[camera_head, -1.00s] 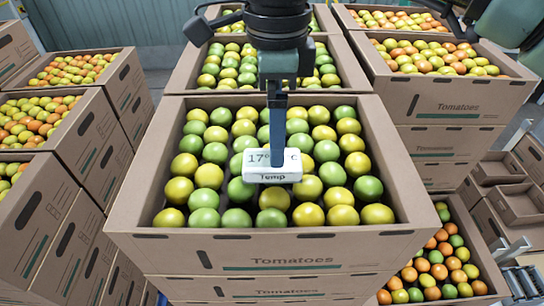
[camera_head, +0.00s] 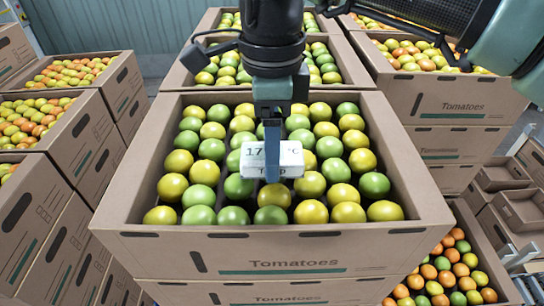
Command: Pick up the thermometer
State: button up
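The thermometer (camera_head: 291,156), a small white box with a "17°C" display and "Temp" lettering, is over the tomatoes in the middle of the front crate (camera_head: 275,246). It appears to rest on them. My gripper (camera_head: 272,165) points down at it. One dark finger crosses the front of the thermometer and covers the middle of its display and lettering. The other finger is hidden, so I cannot tell whether the gripper is open or shut on the box.
Green and yellow tomatoes (camera_head: 347,212) surround the thermometer inside the crate's raised cardboard walls. More full crates stand behind, at the left (camera_head: 125,85) and at the right (camera_head: 455,108). A lower crate of redder tomatoes (camera_head: 458,270) is at the front right.

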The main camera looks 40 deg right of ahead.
grip_shut()
